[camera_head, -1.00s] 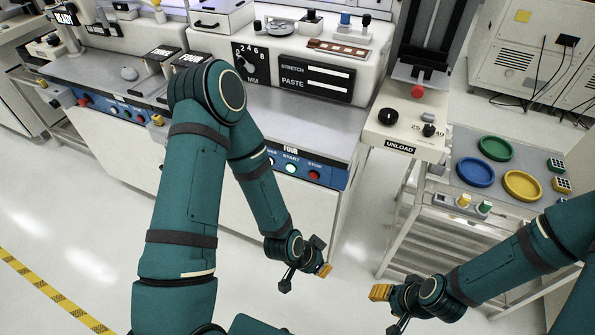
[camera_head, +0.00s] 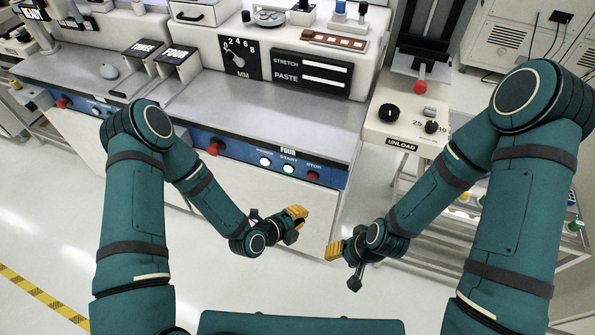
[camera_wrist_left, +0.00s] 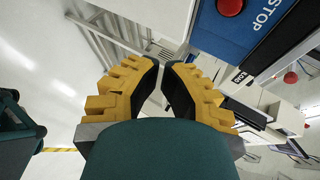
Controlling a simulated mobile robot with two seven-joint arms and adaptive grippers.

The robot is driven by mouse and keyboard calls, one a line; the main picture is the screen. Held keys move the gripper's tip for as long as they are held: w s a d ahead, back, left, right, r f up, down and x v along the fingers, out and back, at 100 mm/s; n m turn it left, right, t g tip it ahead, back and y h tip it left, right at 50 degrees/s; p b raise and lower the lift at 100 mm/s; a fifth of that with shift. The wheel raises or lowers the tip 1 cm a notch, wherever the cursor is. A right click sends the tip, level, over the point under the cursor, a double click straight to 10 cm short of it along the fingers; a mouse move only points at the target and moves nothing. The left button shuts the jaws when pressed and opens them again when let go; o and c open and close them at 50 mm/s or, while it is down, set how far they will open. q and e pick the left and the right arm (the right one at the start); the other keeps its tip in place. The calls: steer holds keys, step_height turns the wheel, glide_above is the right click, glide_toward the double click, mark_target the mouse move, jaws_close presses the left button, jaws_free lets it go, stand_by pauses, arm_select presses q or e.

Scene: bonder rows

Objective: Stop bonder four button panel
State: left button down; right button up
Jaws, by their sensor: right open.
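The blue button panel labelled FOUR (camera_head: 240,157) runs along the bench front in the head view. It carries a white POWER button (camera_head: 265,161), a lit green START button (camera_head: 289,168) and a red STOP button (camera_head: 313,175). The STOP button (camera_wrist_left: 230,6) also shows at the top of the left wrist view. My left gripper (camera_head: 299,214) is below the panel, apart from it. Its yellow fingers (camera_wrist_left: 162,66) have a narrow gap between the tips and hold nothing visible. My right gripper (camera_head: 333,251) is open, lower and to the right.
A red knob (camera_head: 214,148) sits on the same strip left of the buttons. The bonder (camera_head: 310,62) stands on the bench above. The UNLOAD unit (camera_head: 400,125) is at the right. Open floor lies below the bench front.

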mark_target(313, 176)
arm_select(q)
steer(key=shift+w+a+r+m, duration=0.1)
steer(key=shift+w+a+m, duration=0.1)
steer(key=shift+m, duration=0.1)
steer(key=shift+d, duration=0.1)
steer(key=shift+w+d+b, duration=0.2)
steer(key=shift+w+d, duration=0.25)
steer(key=shift+w, duration=0.95)
steer(key=shift+w+d+b, duration=0.15)
steer(key=shift+w+d, duration=0.25)
steer(key=shift+w, duration=1)
steer(key=shift+w+d+b, duration=0.2)
steer(key=shift+w+d, duration=0.25)
steer(key=shift+w, duration=0.95)
steer(key=shift+w+d+b, duration=0.15)
steer(key=shift+w+b, duration=0.25)
steer(key=shift+b, duration=0.05)
